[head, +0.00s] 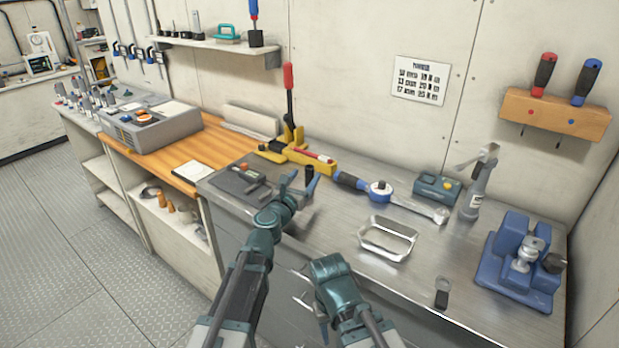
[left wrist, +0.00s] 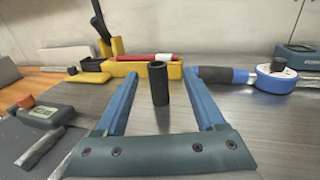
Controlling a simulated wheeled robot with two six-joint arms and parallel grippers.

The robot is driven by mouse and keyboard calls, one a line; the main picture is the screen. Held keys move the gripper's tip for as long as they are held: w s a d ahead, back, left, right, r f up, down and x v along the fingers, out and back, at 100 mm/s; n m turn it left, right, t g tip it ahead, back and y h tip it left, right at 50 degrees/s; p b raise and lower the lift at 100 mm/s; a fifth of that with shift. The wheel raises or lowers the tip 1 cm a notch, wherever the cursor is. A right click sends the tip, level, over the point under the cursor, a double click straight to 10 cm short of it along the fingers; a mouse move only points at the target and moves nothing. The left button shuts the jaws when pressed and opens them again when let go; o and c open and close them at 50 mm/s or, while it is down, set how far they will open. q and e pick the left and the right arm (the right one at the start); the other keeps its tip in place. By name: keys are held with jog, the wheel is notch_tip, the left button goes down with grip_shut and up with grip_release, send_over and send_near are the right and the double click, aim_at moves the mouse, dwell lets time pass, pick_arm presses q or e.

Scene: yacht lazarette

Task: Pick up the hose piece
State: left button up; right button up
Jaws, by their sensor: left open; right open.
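The hose piece, a short black tube (left wrist: 158,83), stands upright on the steel bench in the left wrist view. In the head view it shows as a small dark shape (head: 309,173) by the left fingertips. My left gripper (head: 299,182) is open, with its blue fingers on either side of the tube in the left wrist view (left wrist: 158,75). A gap shows on both sides, and the tube is not gripped. My right gripper (head: 324,300) is low at the bench's front edge, away from the tube; its fingers are mostly hidden.
A yellow tool with a red handle (head: 318,158) lies behind the tube. A blue torque wrench (head: 381,188) is to the right. A dark device on a mat (head: 240,180) is to the left. A metal tray (head: 388,240) and blue vise (head: 520,265) stand farther right.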

aim_at(308, 172)
pick_arm(q)
jog(key=x, duration=0.5)
jog(key=shift+w+a+f, duration=0.15)
jog(key=shift+w+f, duration=0.05)
jog(key=shift+f, duration=0.1)
jog(key=shift+s, duration=0.1)
grip_shut()
